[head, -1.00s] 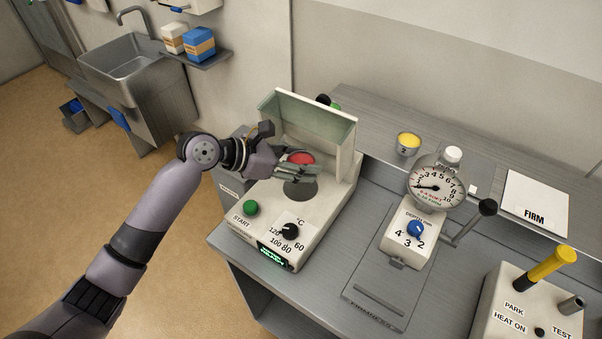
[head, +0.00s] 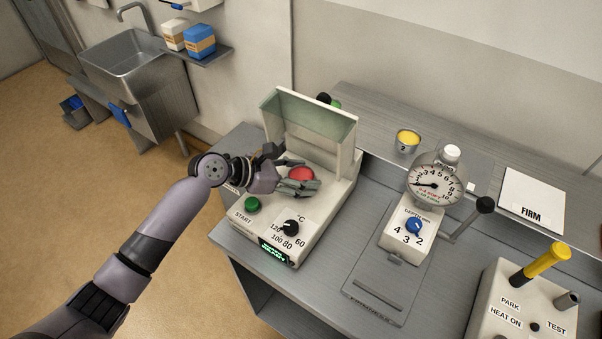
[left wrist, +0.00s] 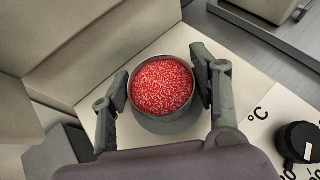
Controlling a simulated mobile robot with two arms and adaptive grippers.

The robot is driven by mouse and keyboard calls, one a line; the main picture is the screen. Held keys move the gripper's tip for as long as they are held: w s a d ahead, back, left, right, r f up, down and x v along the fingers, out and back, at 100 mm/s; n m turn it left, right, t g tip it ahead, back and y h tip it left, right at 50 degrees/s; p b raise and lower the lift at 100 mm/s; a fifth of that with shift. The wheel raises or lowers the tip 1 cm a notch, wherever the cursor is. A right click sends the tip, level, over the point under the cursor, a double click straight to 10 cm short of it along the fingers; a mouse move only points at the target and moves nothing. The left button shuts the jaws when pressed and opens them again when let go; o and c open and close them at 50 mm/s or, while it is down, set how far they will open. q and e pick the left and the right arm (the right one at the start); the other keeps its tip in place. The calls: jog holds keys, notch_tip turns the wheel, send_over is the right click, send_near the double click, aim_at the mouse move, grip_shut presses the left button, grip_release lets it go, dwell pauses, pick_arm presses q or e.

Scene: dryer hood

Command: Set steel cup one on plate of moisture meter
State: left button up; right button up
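The steel cup with red granules (head: 302,174), taken as cup one since its number is hidden, is low over the plate area of the moisture meter (head: 313,212). It is also in the left wrist view (left wrist: 163,88). The cup looks upright. The dark round plate (left wrist: 168,126) is mostly hidden under it, so I cannot tell if they touch. My right gripper is out of view.
The meter's raised lid (head: 310,122) stands behind the cup. A cup marked 2 with yellow contents (head: 407,143) sits on the back ledge. The dial gauge device (head: 408,235) stands to the right, with a lever (head: 470,220).

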pick_arm(q)
jog(key=shift+o, duration=1.2)
jog(key=shift+r, duration=0.1)
jog(key=b+v, duration=0.1)
jog(key=v, duration=1)
jog(key=shift+a+b, duration=0.15)
jog(key=shift+b, duration=0.15)
jog(key=shift+s+a+r, duration=0.15)
jog(key=shift+a+r, duration=0.15)
jog(key=shift+a, duration=0.05)
